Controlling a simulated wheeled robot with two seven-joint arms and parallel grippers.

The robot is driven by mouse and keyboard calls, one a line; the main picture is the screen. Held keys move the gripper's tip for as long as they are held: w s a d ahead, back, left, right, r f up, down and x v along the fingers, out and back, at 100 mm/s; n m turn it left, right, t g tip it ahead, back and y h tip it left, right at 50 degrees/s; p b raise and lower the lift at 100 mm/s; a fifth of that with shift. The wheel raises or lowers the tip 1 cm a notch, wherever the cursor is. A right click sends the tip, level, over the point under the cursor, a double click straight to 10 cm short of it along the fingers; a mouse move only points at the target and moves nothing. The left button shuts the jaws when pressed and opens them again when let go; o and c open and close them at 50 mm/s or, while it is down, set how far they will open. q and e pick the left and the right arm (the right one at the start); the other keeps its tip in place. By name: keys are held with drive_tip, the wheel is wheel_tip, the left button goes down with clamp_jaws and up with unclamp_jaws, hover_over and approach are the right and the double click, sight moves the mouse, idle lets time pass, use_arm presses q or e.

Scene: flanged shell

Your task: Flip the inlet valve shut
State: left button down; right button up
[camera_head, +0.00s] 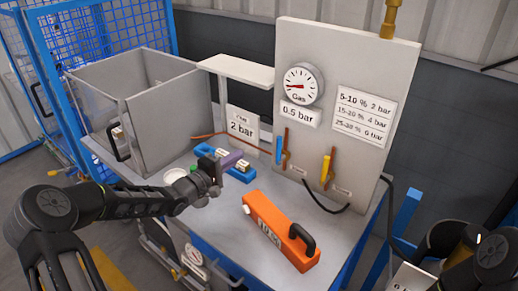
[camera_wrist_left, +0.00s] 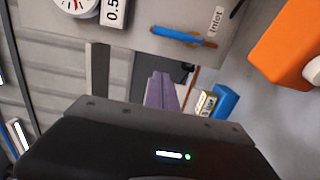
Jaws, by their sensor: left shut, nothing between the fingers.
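The inlet valve's blue handle (camera_head: 279,150) stands upright on the front of the grey panel (camera_head: 345,60), beside a copper-coloured pipe. In the left wrist view, the blue handle (camera_wrist_left: 176,35) lies near the top, with the "Inlet" label (camera_wrist_left: 215,20) beside it. My left gripper (camera_head: 236,157) is shut and empty. Its purple fingers (camera_wrist_left: 160,78) point toward the panel, left of the blue handle in the head view and apart from it. My right arm shows dark at the lower right; its fingers are out of view.
A yellow valve handle (camera_head: 326,170) is right of the blue one. A gauge (camera_head: 301,85) sits above. An orange case (camera_head: 272,222) with a black handle lies on the table (camera_head: 225,222). Blue blocks (camera_head: 240,174) lie near my left gripper. A grey open box (camera_head: 165,115) stands at left.

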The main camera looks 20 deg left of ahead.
use_arm(q)
drive_tip(key=w+d+b, duration=0.4)
drive_tip(key=w+d, duration=0.4)
drive_tip(key=shift+b, duration=0.35)
drive_tip(key=shift+w, duration=0.1)
